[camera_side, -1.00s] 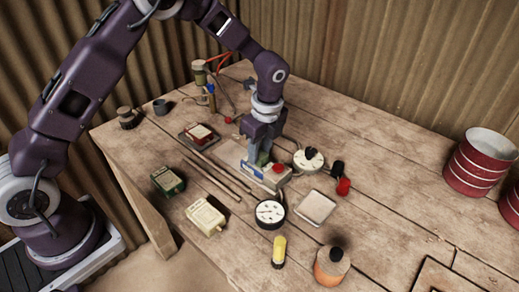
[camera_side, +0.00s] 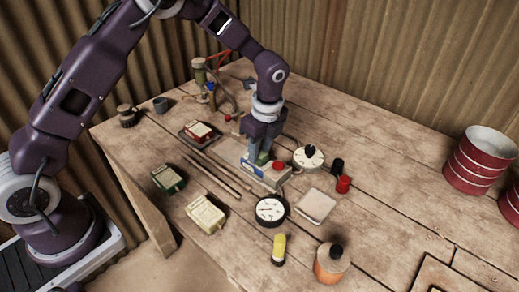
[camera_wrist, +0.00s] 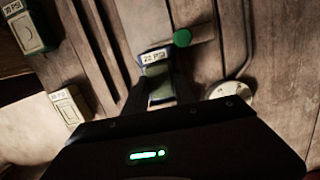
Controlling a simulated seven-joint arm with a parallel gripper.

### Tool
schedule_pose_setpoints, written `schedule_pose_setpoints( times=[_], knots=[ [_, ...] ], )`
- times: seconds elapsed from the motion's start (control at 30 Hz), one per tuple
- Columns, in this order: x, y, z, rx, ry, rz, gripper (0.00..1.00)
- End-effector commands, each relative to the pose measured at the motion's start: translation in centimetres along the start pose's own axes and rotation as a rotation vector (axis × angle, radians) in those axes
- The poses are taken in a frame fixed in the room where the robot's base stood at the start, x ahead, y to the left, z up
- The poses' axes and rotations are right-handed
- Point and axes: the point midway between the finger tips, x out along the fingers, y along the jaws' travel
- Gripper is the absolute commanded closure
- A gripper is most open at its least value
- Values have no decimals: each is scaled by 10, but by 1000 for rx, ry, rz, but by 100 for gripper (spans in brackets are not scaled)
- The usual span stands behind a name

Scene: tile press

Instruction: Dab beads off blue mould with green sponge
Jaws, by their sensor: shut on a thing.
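My gripper (camera_side: 260,158) points down at the middle of the bench. Its fingers are shut on the green sponge (camera_side: 263,157), of which only a small part shows between them. In the wrist view the greenish sponge (camera_wrist: 158,76) sits between the dark fingers. The blue mould (camera_side: 251,169) is directly below, with its blue side partly visible. In the wrist view its label end (camera_wrist: 153,56) shows beyond the sponge. The sponge looks on or just above the mould; I cannot tell contact. Any beads are hidden or too small to see.
A red mould (camera_side: 199,131), dark green mould (camera_side: 168,179) and cream mould (camera_side: 206,215) lie left of my gripper, with thin rods (camera_side: 215,174) between. A white dial (camera_side: 308,157), gauge (camera_side: 270,210) and pale square tray (camera_side: 316,205) are close by. The right side of the bench is clearer.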

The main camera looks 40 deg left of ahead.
Motion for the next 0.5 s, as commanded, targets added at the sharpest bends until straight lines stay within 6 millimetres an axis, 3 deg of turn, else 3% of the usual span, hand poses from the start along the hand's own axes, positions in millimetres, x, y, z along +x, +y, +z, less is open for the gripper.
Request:
schedule_pose_setpoints(
  times=[0.27, 0.5],
  knots=[
    [1, 1, 0, 1, 0, 4, 100],
    [-22, 0, 3, -1, 0, 0, 100]
  ],
)
